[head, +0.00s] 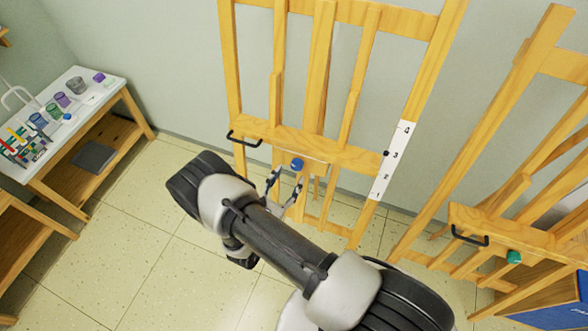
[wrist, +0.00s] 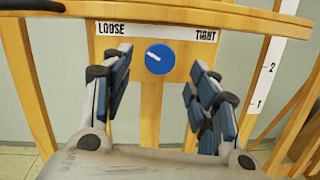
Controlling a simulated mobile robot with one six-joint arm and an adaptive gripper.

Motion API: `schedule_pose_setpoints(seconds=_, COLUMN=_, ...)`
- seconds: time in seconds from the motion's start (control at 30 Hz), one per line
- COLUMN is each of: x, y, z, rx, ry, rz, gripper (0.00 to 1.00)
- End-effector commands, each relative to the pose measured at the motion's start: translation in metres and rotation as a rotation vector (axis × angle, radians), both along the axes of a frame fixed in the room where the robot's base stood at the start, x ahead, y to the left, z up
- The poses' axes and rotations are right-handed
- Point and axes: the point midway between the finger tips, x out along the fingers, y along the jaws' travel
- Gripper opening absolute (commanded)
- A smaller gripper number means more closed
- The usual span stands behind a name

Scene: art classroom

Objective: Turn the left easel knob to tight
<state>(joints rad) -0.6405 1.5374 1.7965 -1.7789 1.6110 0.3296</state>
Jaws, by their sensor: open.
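The left easel (head: 360,153) is a wooden frame at the top middle of the head view. Its blue knob (head: 297,164) sits on a small plate on the crossbar. In the wrist view the round blue knob (wrist: 160,60) has a white pointer line slanting to the upper left, toward LOOSE. A white label strip (wrist: 150,31) above it reads LOOSE at left and TIGHT at right. My gripper (wrist: 160,88) is open and empty, its two fingers spread to the left and right, just in front of and below the knob, apart from it.
A black handle (head: 244,140) sticks out of the crossbar left of the knob. A numbered white strip (head: 391,160) runs down the right post. A second easel with a green knob (head: 514,257) stands right. A white-topped table (head: 90,105) with art supplies stands left.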

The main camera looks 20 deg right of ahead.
Motion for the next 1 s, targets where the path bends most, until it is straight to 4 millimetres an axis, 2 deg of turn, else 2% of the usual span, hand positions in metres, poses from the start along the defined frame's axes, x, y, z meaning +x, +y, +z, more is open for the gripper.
schedule_pose_setpoints(seconds=0.1, x=0.017, y=-0.016, z=0.000, rx=0.001, ry=-0.002, rz=-0.005, gripper=0.54)
schedule_pose_setpoints(seconds=0.3, x=0.034, y=-0.030, z=0.000, rx=0.002, ry=-0.001, rz=-0.002, gripper=0.54)
schedule_pose_setpoints(seconds=0.67, x=0.039, y=-0.033, z=0.000, rx=0.001, ry=-0.001, rz=0.000, gripper=0.54)
schedule_pose_setpoints(seconds=1.0, x=0.038, y=-0.033, z=0.000, rx=0.001, ry=-0.001, rz=0.000, gripper=0.33)
